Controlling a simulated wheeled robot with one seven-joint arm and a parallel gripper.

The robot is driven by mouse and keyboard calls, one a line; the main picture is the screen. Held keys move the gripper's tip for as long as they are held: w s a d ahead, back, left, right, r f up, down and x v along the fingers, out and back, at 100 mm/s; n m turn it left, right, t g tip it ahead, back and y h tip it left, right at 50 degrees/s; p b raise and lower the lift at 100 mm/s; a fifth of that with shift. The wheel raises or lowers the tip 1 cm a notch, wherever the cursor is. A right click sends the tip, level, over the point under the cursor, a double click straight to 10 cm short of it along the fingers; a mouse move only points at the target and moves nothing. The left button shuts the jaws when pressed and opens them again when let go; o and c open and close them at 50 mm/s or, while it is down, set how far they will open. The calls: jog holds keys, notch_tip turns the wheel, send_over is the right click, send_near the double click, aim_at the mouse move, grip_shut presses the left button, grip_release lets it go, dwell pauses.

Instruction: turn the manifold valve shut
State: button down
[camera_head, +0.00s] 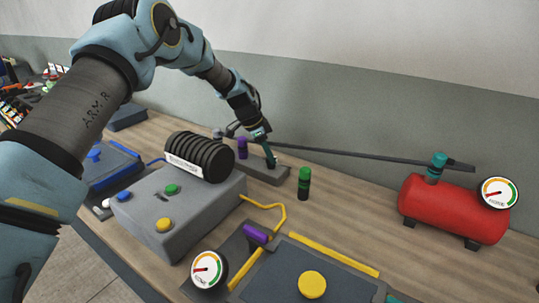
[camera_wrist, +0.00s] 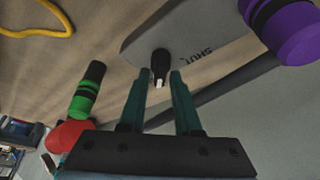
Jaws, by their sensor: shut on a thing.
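The manifold valve's black handle (camera_wrist: 160,66), with a white tip, stands on a grey plate (camera_wrist: 205,30) marked SHUT in the wrist view. My gripper (camera_wrist: 157,78) has its two green fingers on either side of this handle and is shut on it. In the head view my gripper (camera_head: 271,163) reaches down to the grey manifold block (camera_head: 262,174) by the back of the bench. The handle is hidden there behind the fingers. Its exact angle against the SHUT mark is hard to tell.
A purple-topped cylinder (camera_head: 242,148) stands close left of my gripper, a green-and-black one (camera_head: 304,183) to its right. A dark pipe (camera_head: 350,155) runs behind to the red tank (camera_head: 450,210). A grey box with a black ribbed roll (camera_head: 200,155) stands in front left.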

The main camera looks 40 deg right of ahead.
jog(key=shift+f+n+b, duration=0.1)
jog(key=shift+n+b, duration=0.2)
jog(key=shift+b, duration=0.15)
jog(key=n+t+b, duration=0.1)
jog(key=n+b, duration=0.1)
jog(key=b, duration=0.1)
jog(key=shift+s+f+n, duration=0.1)
jog(key=shift+n, duration=0.2)
jog(key=n+t+b, duration=0.1)
jog(key=n, duration=0.1)
jog(key=n+t+b, duration=0.1)
jog(key=n, duration=0.1)
jog(key=shift+s+h+b, duration=0.15)
jog(key=shift+h+b, duration=0.15)
jog(key=shift+h, duration=0.1)
jog(key=n+t, duration=0.1)
jog(key=n, duration=0.2)
jog(key=n+y+b, duration=0.1)
jog(key=n, duration=0.1)
jog(key=shift+s+n+t, duration=0.15)
jog(key=shift+n+t, duration=0.25)
jog(key=n+t+y, duration=0.1)
jog(key=n, duration=0.3)
jog(key=shift+d+n, duration=0.1)
jog(key=shift+n, duration=0.3)
jog(key=c, duration=0.8)
grip_release()
